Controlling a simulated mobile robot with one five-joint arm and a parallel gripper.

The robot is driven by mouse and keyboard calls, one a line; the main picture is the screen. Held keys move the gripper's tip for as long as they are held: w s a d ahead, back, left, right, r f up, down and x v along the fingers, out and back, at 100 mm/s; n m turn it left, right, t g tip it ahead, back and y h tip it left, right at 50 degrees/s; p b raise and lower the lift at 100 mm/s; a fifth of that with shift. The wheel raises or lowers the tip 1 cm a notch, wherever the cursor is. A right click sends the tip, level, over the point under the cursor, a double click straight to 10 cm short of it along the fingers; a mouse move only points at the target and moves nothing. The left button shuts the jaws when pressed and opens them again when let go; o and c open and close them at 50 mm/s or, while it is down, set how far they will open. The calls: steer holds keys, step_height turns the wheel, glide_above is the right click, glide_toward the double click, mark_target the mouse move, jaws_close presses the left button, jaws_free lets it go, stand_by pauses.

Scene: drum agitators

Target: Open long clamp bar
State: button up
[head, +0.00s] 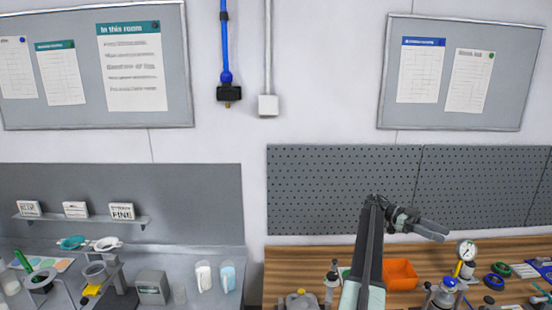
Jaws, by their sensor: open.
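My gripper (437,230) is raised in front of the grey pegboard, above the wooden bench. Its grey fingers point right and slightly down. It is open, with nothing seen between the fingers. My dark arm rises from the lower edge and hides part of the bench behind it. I cannot make out a long clamp bar in this view.
The wooden bench (300,263) holds an orange bin (401,273), a round dial gauge (466,250) and blue and green rings (494,282). A pegboard (330,190) backs it. A grey bench at left carries cups, a scale-like box (152,287) and a shelf (85,219).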

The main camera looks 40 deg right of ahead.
steer(key=w+a+f+n+t+h+b, duration=0.4)
steer(key=w+a+f+n+b, duration=0.5)
steer(key=w+a+f, duration=0.7)
steer(key=w+a+f+n+t+h+b, duration=0.1)
steer(key=w+a+f+n+t+b, duration=0.65)
steer(key=w+a+f, duration=0.85)
steer(key=w+a+f+n+t+y+b, duration=0.1)
steer(key=w+a+f+n+b, duration=0.15)
steer(key=a+f+n, duration=0.35)
steer(key=w+a+f+n+t+b, duration=0.15)
steer(key=a+f+b, duration=0.3)
steer(key=a, duration=0.45)
steer(key=w+a+f+n+t+y+b, duration=0.1)
steer(key=w+a+f+n+b, duration=0.3)
steer(key=a, duration=0.3)
steer(key=s+a+f+n+t+y+b, duration=0.1)
steer(key=a+f+n+b, duration=0.1)
steer(key=a, duration=0.9)
steer(key=a+f+n+t+y+b, duration=0.1)
steer(key=a+f+n+y+b, duration=0.1)
steer(key=a+f+n, duration=0.2)
steer(key=a+f, duration=0.3)
steer(key=a, duration=0.4)
steer(key=shift+s+a+n+y+b, duration=0.15)
steer(key=shift+s+n+y+b, duration=0.15)
steer(key=shift+s+n+b, duration=0.1)
